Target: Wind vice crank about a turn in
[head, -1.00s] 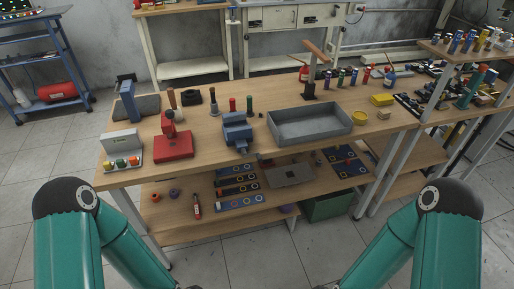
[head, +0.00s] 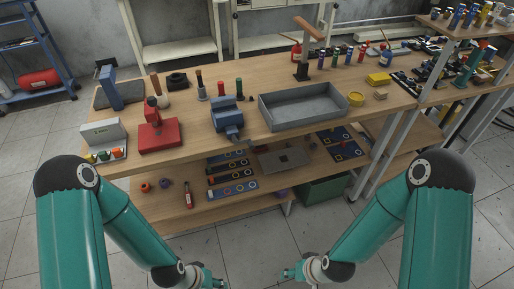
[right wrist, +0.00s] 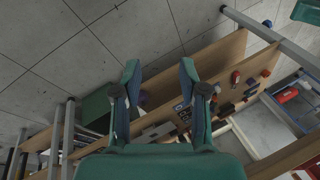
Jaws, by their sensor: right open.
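The blue vice (head: 226,115) stands at the front edge of the wooden workbench (head: 185,147), left of the grey tray. Its crank is too small to make out clearly at the vice's front. My right gripper (head: 292,273) is low in front of the bench, far from the vice. In the right wrist view its two fingers (right wrist: 159,78) are apart with nothing between them. My left gripper (head: 213,281) is at the bottom edge of the head view, small and partly cut off. It is also well away from the vice.
A red press (head: 158,137) stands left of the vice, and a grey tray (head: 303,108) stands right of it. Upright coloured handles (head: 222,89) are behind the vice. The lower shelf (head: 165,210) carries parts trays. Open floor lies between my arms and the bench.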

